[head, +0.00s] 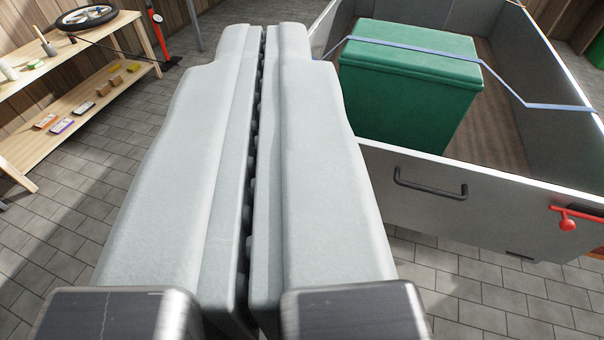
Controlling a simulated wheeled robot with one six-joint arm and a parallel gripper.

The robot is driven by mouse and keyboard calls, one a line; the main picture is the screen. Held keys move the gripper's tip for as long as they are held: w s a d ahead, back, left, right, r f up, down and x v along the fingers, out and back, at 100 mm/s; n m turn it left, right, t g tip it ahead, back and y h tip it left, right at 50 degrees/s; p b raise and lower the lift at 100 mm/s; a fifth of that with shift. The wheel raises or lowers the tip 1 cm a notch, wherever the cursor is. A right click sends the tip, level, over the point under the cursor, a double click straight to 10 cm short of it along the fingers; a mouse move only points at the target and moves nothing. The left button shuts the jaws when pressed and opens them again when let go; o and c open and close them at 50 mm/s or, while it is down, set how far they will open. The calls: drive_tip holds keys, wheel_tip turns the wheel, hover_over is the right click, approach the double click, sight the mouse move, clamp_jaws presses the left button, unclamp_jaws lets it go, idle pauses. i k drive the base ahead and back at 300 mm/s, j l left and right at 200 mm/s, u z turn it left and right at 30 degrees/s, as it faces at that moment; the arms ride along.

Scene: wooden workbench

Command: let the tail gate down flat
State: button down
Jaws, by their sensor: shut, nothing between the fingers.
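The tail gate (415,208) is the light grey panel at the near end of the trailer, at the right of the view. It stands upright. A dark bar handle (430,188) is fixed to its face. A red latch (567,220) shows near its right end. My gripper (264,28) is shut and empty, its long grey fingers side by side. Its tips reach to the left of the trailer, and it hides the gate's left end. I cannot tell whether it touches the gate.
A green box (410,85) stands in the trailer bed (508,105), with a blue strap (430,50) across it. A wooden workbench (70,92) with small items and a wheel (87,17) is at the left. The paved floor (470,290) in front of the gate looks clear.

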sight(511, 213)
drive_tip(key=k+l+u, duration=0.25)
drive_tip(key=k+l, duration=0.35)
drive_tip(key=l+u, duration=0.25)
drive_tip(key=l, duration=0.4)
drive_tip(key=k+l+u, duration=0.25)
drive_tip(key=l, duration=0.35)
drive_tip(key=i, duration=0.1)
